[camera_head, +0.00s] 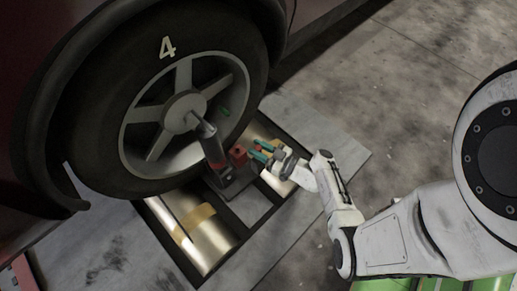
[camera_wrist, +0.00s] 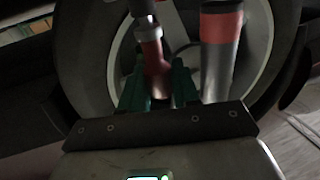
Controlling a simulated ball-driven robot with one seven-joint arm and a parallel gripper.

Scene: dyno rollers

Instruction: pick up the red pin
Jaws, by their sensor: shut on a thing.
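My gripper (camera_head: 262,150) has green fingertips and sits low in front of the wheel, at the roller bed. In the wrist view my gripper (camera_wrist: 158,88) is shut on the red pin (camera_wrist: 155,62), which stands up between the two green fingers with a grey metal collar above it. In the camera_head view the fingers partly hide what is between them, and a small red block (camera_head: 238,155) shows just beyond the fingertips.
A grey cylinder (camera_head: 210,143) runs from the hub of wheel 4 (camera_head: 90,105) down to a dark base. The same wheel fills the wrist view, with a red-banded cylinder (camera_wrist: 220,60) close right of the fingers. Shiny rollers (camera_head: 200,237) lie below. The floor at right is clear.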

